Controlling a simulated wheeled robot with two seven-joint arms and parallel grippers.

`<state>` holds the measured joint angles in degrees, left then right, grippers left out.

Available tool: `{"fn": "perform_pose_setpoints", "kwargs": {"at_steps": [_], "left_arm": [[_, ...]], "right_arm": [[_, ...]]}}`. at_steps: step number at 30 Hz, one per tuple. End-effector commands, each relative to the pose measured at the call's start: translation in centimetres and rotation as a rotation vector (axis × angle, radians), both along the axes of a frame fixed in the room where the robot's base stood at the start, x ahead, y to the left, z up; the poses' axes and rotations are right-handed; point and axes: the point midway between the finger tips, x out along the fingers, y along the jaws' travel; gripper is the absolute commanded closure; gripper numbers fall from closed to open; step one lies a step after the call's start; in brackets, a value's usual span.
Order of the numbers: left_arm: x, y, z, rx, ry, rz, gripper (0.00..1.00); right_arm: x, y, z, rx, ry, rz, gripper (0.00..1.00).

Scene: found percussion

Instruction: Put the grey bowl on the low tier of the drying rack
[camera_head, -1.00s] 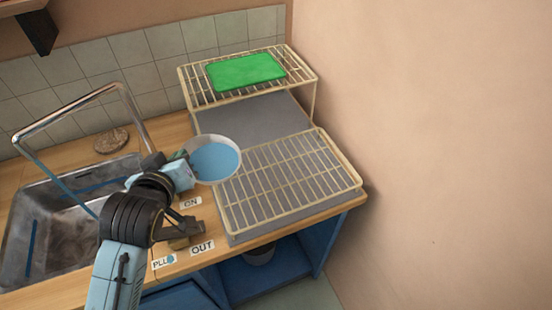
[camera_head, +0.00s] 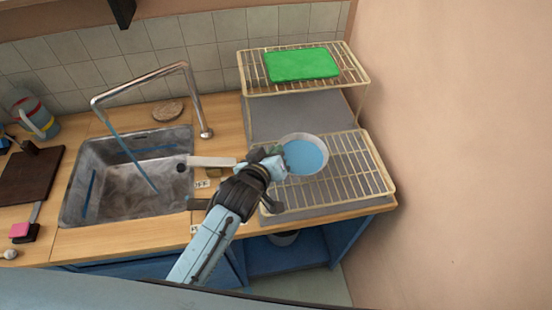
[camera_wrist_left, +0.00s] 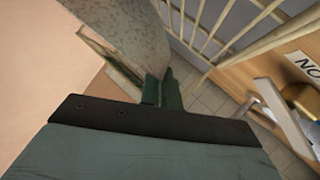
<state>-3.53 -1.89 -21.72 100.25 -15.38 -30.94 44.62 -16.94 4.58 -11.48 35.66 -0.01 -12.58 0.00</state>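The grey bowl (camera_head: 305,156), pale-rimmed and blue inside, is over the back-left part of the low tier (camera_head: 352,178) of the wire drying rack in the head view. My left gripper (camera_head: 281,152) is at the bowl's left rim, shut on it. In the left wrist view, the bowl's speckled grey outside (camera_wrist_left: 125,28) meets the dark green fingers (camera_wrist_left: 163,90). The tier's wires (camera_wrist_left: 225,35) show beside it. I cannot tell whether the bowl touches the wires. My right gripper is not in view.
A green board (camera_head: 302,64) lies on the high tier (camera_head: 350,75) behind. A metal sink (camera_head: 120,205) with a tall tap (camera_head: 150,78) is to the left. The wall (camera_head: 450,150) stands close on the right. The low tier's right part is clear.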

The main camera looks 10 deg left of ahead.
Motion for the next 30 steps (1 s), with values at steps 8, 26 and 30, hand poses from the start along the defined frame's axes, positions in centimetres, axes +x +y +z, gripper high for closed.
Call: {"fn": "perform_pose_setpoints", "kwargs": {"at_steps": [8, 26, 30], "left_arm": [[0.0, 0.0, -2.6, -0.001, -0.001, 0.0, 1.0], [0.0, 0.0, -3.0, 0.0, 0.001, 0.0, 0.74], [0.0, 0.0, -3.0, 0.0, 0.001, 0.0, 0.74]], "right_arm": [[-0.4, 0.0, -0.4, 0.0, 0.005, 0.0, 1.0], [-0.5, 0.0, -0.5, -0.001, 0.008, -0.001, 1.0], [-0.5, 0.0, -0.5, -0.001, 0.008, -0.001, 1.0]]}}
